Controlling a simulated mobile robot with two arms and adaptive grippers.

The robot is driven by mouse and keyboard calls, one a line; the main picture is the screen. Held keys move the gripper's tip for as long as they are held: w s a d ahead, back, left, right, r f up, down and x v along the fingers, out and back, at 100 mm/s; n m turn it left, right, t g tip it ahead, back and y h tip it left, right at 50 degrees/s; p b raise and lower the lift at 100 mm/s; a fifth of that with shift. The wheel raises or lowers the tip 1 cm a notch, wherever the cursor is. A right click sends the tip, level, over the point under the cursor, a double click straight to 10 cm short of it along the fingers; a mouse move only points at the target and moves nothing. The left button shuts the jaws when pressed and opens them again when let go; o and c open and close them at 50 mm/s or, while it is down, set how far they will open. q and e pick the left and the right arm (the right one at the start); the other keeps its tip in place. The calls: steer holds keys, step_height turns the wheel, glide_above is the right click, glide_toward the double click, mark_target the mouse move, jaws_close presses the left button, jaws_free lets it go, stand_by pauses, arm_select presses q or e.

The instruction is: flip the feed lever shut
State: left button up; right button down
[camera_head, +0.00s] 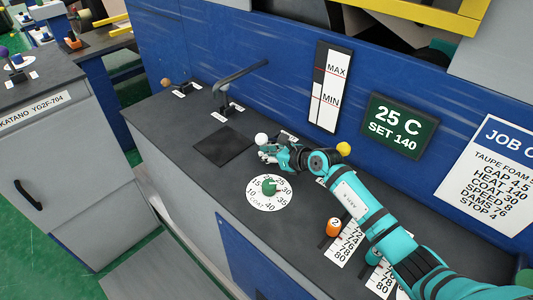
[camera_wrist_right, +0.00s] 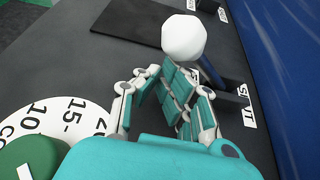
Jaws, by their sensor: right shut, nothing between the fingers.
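A lever with a white ball knob (camera_head: 261,138) stands on the dark console top, beside a black square plate. In the right wrist view the white knob (camera_wrist_right: 184,37) sits on a dark rod that slants down to a black base (camera_wrist_right: 230,92). A label reading SHUT (camera_wrist_right: 247,106) lies beside that base. My right gripper (camera_head: 267,155) is shut and empty, just in front of the knob; I cannot tell whether they touch. In the wrist view its fingers (camera_wrist_right: 170,88) are drawn together below the knob. My left gripper is out of view.
A green COAT dial (camera_head: 268,187) lies in front of my right gripper. A yellow knob (camera_head: 343,148) stands behind my right arm, and an orange numbered slider (camera_head: 333,227) in front of it. A black-handled lever (camera_head: 240,75) stands farther left. The black plate (camera_head: 223,146) is clear.

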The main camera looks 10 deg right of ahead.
mark_target(267, 140)
steer(key=shift+w+d+r+m+y, duration=0.1)
steer(key=shift+d+r+m+y, duration=0.1)
steer(key=shift+r+m+y, duration=0.3)
stand_by(0.3)
steer(key=shift+w+d+r+m+g+y, duration=0.15)
steer(key=shift+r+m+g, duration=0.1)
steer(key=shift+r, duration=0.2)
steer(key=shift+w+d+r+m+g+y, duration=0.15)
steer(key=shift+r+m, duration=0.1)
steer(key=shift+r, duration=0.15)
steer(key=shift+w+d+r, duration=0.15)
steer(key=shift+d+r, duration=0.25)
steer(key=shift+r, duration=0.2)
steer(key=shift+w+d+r, duration=0.35)
steer(key=shift+d+r, duration=0.1)
steer(key=shift+r, duration=0.05)
steer(key=shift+w+d+r+b, duration=0.15)
steer(key=shift+d+b, duration=0.05)
steer(key=shift+b, duration=0.3)
steer(key=shift+w+d+r+m+y+b, duration=0.45)
steer(key=shift+d+r+m+y+b, duration=0.25)
steer(key=shift+m+b, duration=0.25)
steer(key=shift+w+d+r+g+b, duration=0.1)
steer(key=shift+w+d+g+b, duration=0.1)
steer(key=shift+g+b, duration=0.1)
